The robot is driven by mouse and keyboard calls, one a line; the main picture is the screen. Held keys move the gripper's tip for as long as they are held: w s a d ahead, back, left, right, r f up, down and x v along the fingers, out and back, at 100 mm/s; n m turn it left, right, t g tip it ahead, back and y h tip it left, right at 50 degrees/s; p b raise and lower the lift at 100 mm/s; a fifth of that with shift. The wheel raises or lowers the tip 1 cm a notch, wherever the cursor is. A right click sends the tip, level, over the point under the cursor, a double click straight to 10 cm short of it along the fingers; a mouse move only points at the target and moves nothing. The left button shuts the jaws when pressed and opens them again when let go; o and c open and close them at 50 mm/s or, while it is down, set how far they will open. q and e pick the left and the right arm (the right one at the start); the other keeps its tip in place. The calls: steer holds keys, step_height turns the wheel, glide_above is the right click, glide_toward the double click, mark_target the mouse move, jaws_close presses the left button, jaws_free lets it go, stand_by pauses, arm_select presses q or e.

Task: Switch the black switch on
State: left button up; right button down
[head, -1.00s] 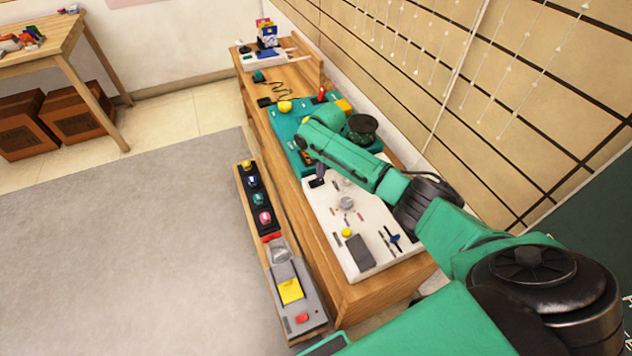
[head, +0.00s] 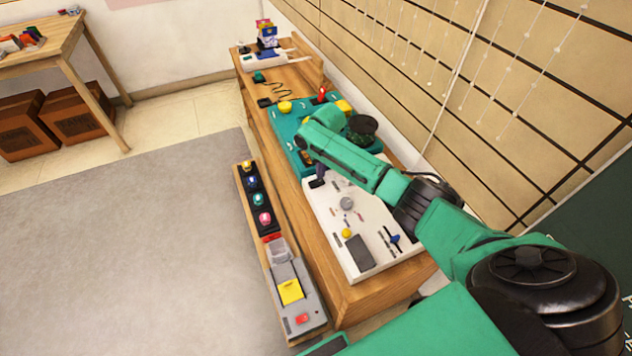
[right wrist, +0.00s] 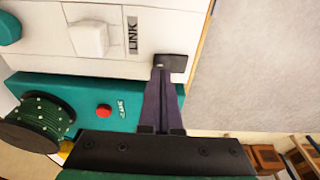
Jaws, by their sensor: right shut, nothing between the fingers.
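The black switch (head: 316,184) is a small dark rocker at the far left corner of the white panel (head: 330,222). In the right wrist view the switch (right wrist: 174,62) sits at the panel's edge beside a "LINK" label (right wrist: 132,35). My right gripper (head: 320,172) is shut and empty, its dark fingers pointing down at the switch. In the right wrist view the fingertips (right wrist: 162,72) overlap the switch's near edge. I cannot tell whether they touch it or whether it is on. My left gripper is out of view.
A teal board with a red button (right wrist: 104,110) and a dark green spool (head: 362,129) lies just beyond the panel. A low shelf with coloured buttons (head: 258,199) runs along the left; open floor lies beyond.

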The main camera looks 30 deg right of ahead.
mark_target(321, 181)
steer(key=shift+f+b, duration=0.5)
steer(key=shift+f, duration=0.4)
stand_by(0.8)
step_height(321, 181, up, 7)
steer(key=p, duration=0.8)
stand_by(0.3)
